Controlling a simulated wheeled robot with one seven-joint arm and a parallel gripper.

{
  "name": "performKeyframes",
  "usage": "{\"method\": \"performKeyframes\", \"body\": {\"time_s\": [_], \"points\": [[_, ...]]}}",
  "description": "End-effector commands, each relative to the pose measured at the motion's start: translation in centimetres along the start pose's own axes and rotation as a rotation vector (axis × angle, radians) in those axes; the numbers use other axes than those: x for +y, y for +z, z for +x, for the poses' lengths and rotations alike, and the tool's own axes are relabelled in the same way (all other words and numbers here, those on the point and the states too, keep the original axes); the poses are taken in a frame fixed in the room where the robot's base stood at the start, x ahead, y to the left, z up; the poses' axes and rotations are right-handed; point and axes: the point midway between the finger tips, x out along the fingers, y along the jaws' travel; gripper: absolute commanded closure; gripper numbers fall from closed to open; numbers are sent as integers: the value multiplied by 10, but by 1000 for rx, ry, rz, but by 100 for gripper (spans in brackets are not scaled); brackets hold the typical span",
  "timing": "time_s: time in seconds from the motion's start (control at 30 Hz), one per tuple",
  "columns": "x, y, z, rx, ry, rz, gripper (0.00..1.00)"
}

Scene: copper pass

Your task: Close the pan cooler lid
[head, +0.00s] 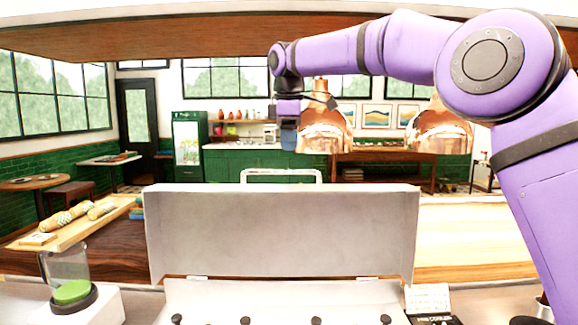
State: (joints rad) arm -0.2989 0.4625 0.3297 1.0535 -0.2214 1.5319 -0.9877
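The pan cooler lid (280,235) is a wide pale grey panel standing raised and open in the middle of the head view. A light bar handle (282,173) rises from its top edge. The pan cooler body (285,292) lies below it at the bottom of the view, with several dark knobs along its near side. My gripper (288,140) hangs from the purple arm, pointing down, above the handle in the picture and apart from it. It is small and edge-on, so its opening cannot be told, and I see nothing held in it.
Two copper lamps (326,130) (440,130) hang right of my gripper. A board with bread loaves (68,217) and a blender-like jar (68,272) stand at left. A small label card (430,299) stands at the lower right. The wooden counter (470,238) right of the lid looks clear.

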Motion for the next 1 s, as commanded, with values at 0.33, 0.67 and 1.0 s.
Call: {"method": "performKeyframes", "body": {"time_s": [0.33, 0.67, 1.0], "points": [[0, 1, 54, -1, -1, 2, 60], [0, 1, 67, 0, 1, 2, 60], [0, 1, 66, 1, 0, 2, 100]]}}
